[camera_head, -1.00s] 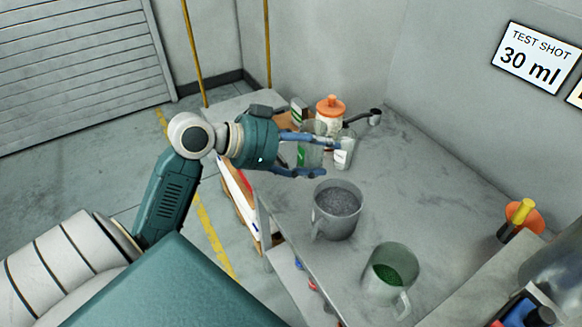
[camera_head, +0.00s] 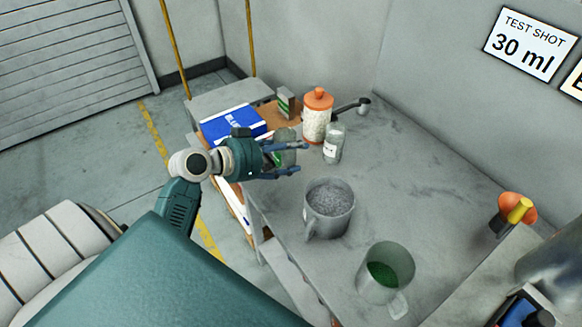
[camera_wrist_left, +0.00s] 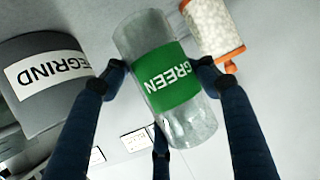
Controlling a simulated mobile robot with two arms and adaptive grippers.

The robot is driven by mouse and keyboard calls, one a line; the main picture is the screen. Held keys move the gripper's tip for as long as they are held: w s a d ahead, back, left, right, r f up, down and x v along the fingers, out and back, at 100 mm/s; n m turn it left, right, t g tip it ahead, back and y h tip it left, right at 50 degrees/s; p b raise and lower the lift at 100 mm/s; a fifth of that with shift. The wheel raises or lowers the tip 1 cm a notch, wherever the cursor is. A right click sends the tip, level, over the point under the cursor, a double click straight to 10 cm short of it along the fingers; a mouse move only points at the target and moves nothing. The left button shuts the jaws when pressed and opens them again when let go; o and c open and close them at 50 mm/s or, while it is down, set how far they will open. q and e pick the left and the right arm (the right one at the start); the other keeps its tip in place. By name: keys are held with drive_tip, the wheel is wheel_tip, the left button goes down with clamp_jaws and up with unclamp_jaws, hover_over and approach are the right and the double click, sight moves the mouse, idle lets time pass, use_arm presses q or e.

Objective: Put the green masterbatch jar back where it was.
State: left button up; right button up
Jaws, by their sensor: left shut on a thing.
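The green masterbatch jar (camera_head: 288,155) is a clear cylinder with a green label; in the left wrist view the jar (camera_wrist_left: 165,80) shows "GREEN" upside down. My left gripper (camera_head: 299,158) is shut around its sides, with fingers on both sides of the label. The jar is over the left part of the grey bench (camera_head: 420,165), partly hidden by the fingers in the head view. I cannot tell whether its base touches anything. My right gripper is not in view.
A small clear jar (camera_head: 334,145) and an orange-lidded jar (camera_head: 317,122) stand just beyond my gripper. A blue box (camera_head: 232,124) lies left. A grey mug (camera_head: 328,212) and a clear jug with green pellets (camera_head: 385,285) stand nearer. The bench's right middle is clear.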

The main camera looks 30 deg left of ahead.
use_arm(q)
drive_tip(key=shift+f, duration=0.8)
wheel_tip(320, 180, down, 4)
drive_tip(key=shift+f, duration=0.2)
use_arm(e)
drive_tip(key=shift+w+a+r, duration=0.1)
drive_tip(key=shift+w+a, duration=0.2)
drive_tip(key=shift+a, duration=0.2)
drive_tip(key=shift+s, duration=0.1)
use_arm(q)
drive_tip(key=shift+f, duration=0.2)
drive_tip(key=o, duration=1.4)
drive_tip(key=shift+c, duration=0.2)
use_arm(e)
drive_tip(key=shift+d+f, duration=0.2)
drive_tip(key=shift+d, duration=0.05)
use_arm(q)
drive_tip(key=shift+r, duration=0.1)
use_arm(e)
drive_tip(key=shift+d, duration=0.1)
